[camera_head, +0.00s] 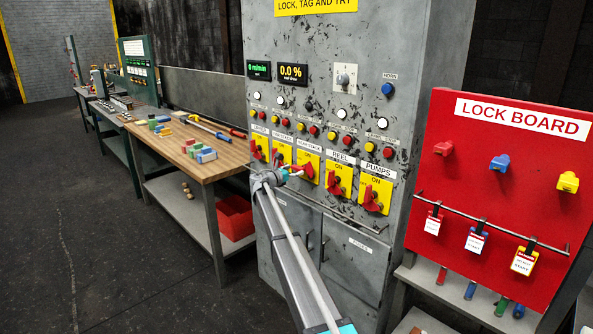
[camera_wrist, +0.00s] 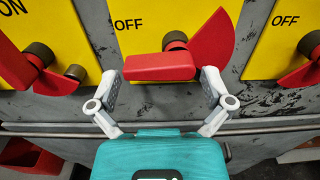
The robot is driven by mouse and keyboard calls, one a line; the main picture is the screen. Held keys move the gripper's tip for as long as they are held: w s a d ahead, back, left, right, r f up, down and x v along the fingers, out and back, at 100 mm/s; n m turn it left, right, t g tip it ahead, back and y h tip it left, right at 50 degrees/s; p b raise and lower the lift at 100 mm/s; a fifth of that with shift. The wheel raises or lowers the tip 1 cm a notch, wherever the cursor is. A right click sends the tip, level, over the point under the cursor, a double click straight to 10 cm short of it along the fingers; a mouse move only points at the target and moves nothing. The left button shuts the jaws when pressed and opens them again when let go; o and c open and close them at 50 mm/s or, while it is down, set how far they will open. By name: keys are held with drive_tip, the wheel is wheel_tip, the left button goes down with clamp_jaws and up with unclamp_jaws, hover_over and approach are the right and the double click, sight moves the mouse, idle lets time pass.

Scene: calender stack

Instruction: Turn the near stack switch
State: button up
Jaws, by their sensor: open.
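The switch at my gripper is a red rotary handle (camera_wrist: 160,67) on a yellow plate, marked OFF at its left in the wrist view. In the head view its red handle (camera_head: 307,171) is third from left in the row, under a small label that seems to end in STACK. My gripper (camera_wrist: 160,82) is open, with one finger on each side of the handle's bar, which lies nearly level with its end toward the camera. Contact cannot be told. In the head view my gripper (camera_head: 291,172) partly covers this switch and its neighbour to the left.
Neighbouring red handles stand close at left (camera_wrist: 50,75) and right (camera_wrist: 310,65). The REEL switch (camera_head: 339,182) and PUMPS switch (camera_head: 374,195) are to the right. A rail (camera_head: 350,222) runs below the switches. A workbench (camera_head: 215,161) stands left, a red lock board (camera_head: 480,190) right.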

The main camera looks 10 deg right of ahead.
drive_tip(key=shift+x, duration=0.9)
